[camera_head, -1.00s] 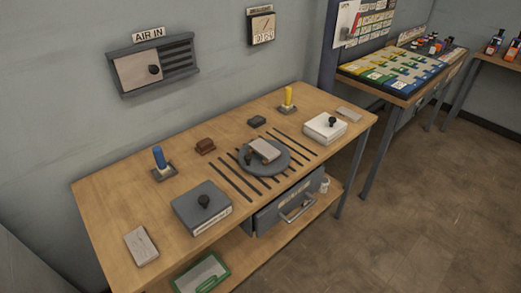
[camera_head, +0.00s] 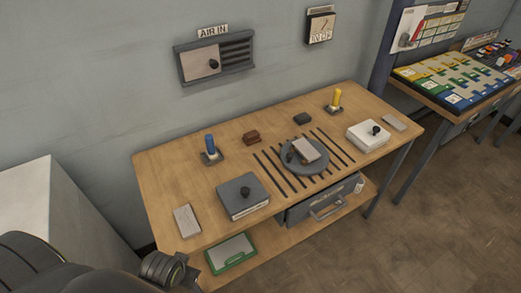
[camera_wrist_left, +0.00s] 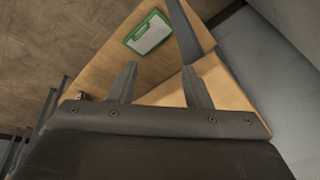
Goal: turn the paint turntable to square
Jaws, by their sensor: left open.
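The paint turntable (camera_head: 290,167) is a round grey disc on the wooden bench, among dark parallel strips. A pale brownish block (camera_head: 307,149) lies on it, set at a slant to the strips. A small dark knob shows at the disc's left side. My left arm enters at the lower left of the head view, well short of the turntable; its fingertips cannot be made out there. In the left wrist view my left gripper (camera_wrist_left: 158,76) is open and empty, with the bench's wood beyond. My right gripper is not in view.
The bench (camera_head: 170,165) also bears a grey box (camera_head: 238,200), a white box (camera_head: 362,138), a blue-handled tool (camera_head: 210,145), a yellow-handled tool (camera_head: 337,97) and small blocks. A drawer (camera_head: 310,210) hangs beneath. A green-framed tray (camera_head: 230,252) lies on the lower shelf. A pale cabinet stands at left.

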